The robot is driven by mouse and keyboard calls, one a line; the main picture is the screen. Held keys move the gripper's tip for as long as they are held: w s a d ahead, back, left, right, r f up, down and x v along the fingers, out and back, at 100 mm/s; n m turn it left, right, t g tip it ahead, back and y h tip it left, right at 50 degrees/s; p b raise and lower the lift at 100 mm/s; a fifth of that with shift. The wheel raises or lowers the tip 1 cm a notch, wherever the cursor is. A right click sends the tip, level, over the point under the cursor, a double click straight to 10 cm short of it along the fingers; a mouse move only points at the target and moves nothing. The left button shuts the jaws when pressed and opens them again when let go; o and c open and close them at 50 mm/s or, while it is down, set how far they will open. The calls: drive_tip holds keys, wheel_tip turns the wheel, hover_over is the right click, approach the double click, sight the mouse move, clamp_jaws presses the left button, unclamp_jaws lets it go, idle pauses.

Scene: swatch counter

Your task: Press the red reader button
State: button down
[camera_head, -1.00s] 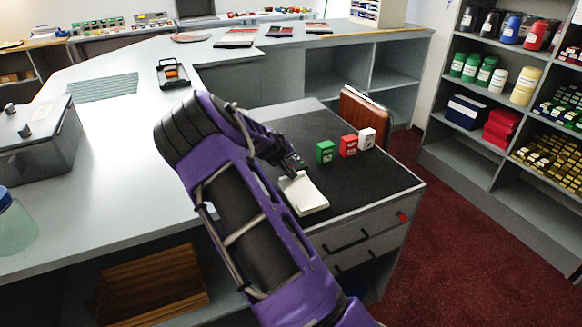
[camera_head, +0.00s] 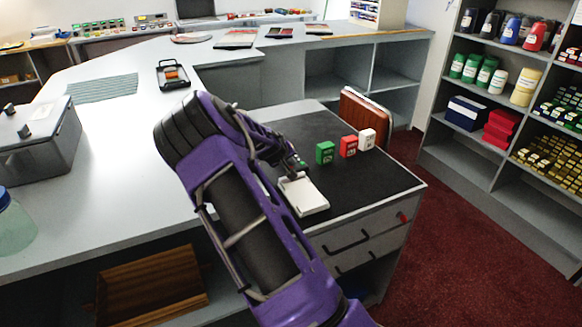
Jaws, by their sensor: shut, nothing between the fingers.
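My gripper (camera_head: 298,167) is at the end of my purple arm, shut and empty. Its tips show just above the far edge of a flat white device (camera_head: 304,196) on the dark counter top; I cannot tell whether they touch it. The device could be the reader, but no red button shows on it, and my gripper and forearm cover part of the area behind it. A red box (camera_head: 348,146) with a pale label stands behind and right of my gripper.
A green box (camera_head: 325,153) and a white box (camera_head: 367,139) stand beside the red one. A brown-red chair back (camera_head: 365,122) is behind the counter. The dark top (camera_head: 373,180) is clear right of the device.

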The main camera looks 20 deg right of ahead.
drive_tip(key=shift+r, duration=0.5)
drive_tip(key=shift+r+p, duration=1.25)
drive_tip(key=shift+r, duration=1.25)
